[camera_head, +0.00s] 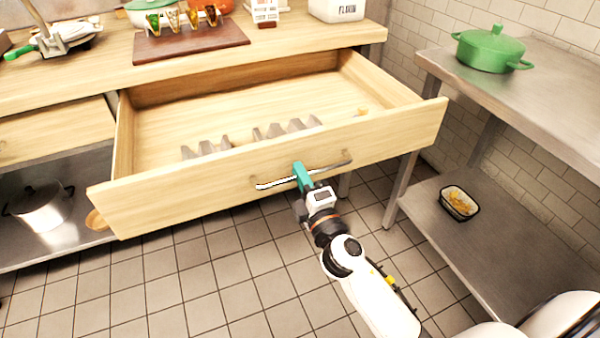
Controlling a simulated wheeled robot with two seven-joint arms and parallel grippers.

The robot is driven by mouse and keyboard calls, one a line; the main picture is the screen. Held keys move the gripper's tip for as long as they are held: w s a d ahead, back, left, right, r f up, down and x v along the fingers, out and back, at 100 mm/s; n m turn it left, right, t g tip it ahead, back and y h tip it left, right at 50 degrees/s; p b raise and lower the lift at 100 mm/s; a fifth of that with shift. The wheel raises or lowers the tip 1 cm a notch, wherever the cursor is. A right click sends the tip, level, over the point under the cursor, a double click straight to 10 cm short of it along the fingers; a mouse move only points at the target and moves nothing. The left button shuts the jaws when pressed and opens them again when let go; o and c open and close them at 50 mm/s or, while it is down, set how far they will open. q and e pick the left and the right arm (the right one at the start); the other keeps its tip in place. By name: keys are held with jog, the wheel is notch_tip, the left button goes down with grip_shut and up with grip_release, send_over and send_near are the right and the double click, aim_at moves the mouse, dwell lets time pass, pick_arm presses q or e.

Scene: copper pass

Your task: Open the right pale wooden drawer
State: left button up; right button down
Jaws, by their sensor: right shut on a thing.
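The right pale wooden drawer (210,198) is pulled well out of the wooden counter, and its inside shows. Its front panel carries a thin metal bar handle (272,184). My right gripper (301,176), with green fingers, is shut on this handle near its middle. Inside the drawer lie grey ridged pieces (287,128) close behind the front panel, and a small pale item (361,111) sits at the right. The left pale wooden drawer (55,130) is at the left edge and looks closed.
A steel table (540,90) with a green pot (489,50) stands at the right; its lower shelf holds a small food tray (459,203). A steel pot (40,207) stands on the left lower shelf. The tiled floor (190,290) before the drawer is clear.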

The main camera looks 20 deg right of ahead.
jog(key=c, duration=1.6)
grip_release()
jog(key=shift+o, duration=0.2)
